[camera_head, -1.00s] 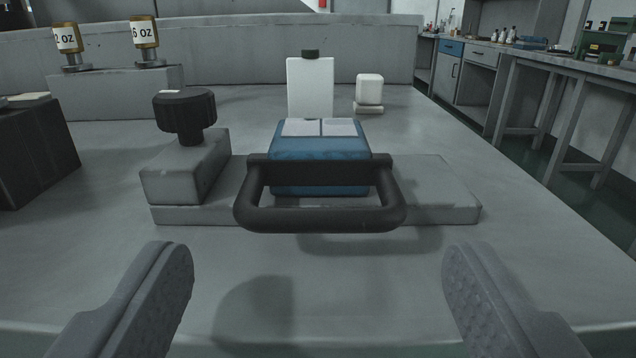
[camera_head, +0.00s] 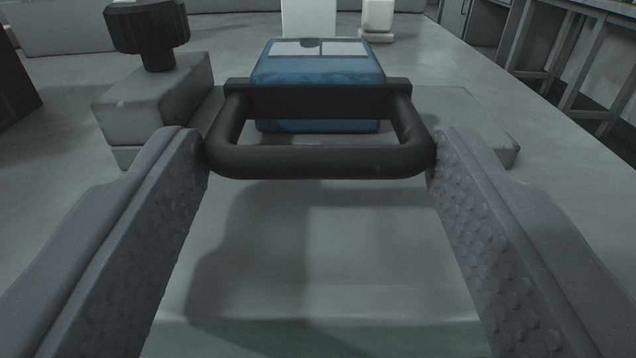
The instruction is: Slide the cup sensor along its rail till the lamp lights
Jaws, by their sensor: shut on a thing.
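The cup sensor is a blue block (camera_head: 318,72) with a pale two-part top, sitting on a low grey rail plate (camera_head: 468,118). A black loop handle (camera_head: 318,162) sticks out from its front toward me. My gripper (camera_head: 318,165) is around the handle, with one finger at its left end and the other at its right end, shut on it across its width. No lit lamp shows; I cannot tell which part is the lamp.
A grey block (camera_head: 160,100) with a black knob (camera_head: 147,28) stands at the rail's left end. A white panel (camera_head: 309,18) and a small white piece (camera_head: 378,18) stand behind the sensor. The table in front is bare. A bench (camera_head: 575,55) is at the far right.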

